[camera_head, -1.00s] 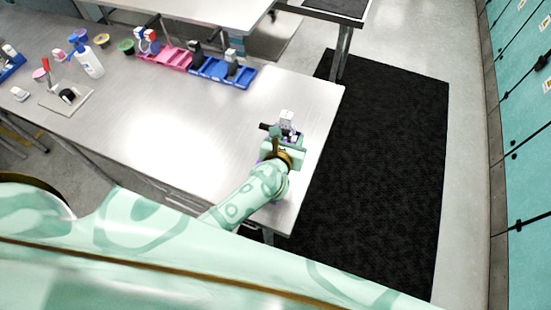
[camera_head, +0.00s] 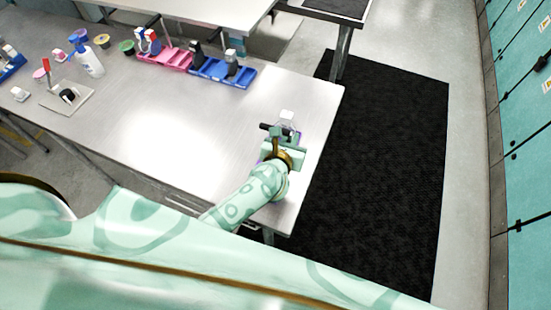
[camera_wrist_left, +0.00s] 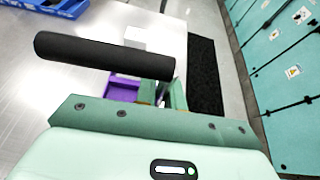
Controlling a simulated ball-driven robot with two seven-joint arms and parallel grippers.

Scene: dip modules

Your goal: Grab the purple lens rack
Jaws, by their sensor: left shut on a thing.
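The purple lens rack (camera_wrist_left: 122,88) shows in the left wrist view just beyond my left gripper, partly hidden by it. A thick black bar (camera_wrist_left: 100,55) crosses above the rack in that view. In the head view only slivers of purple show around my left gripper (camera_head: 281,142), near the right end of the metal table. My left gripper is shut on the rack; its fingertips are mostly hidden. I cannot tell whether the rack touches the table. My right gripper is not in view.
A small white block (camera_head: 287,116) stands just beyond the gripper. Pink trays (camera_head: 172,60) and blue trays (camera_head: 222,72) line the far edge. A spray bottle (camera_head: 90,62) and small cups are at left. The middle of the table (camera_head: 165,120) is clear.

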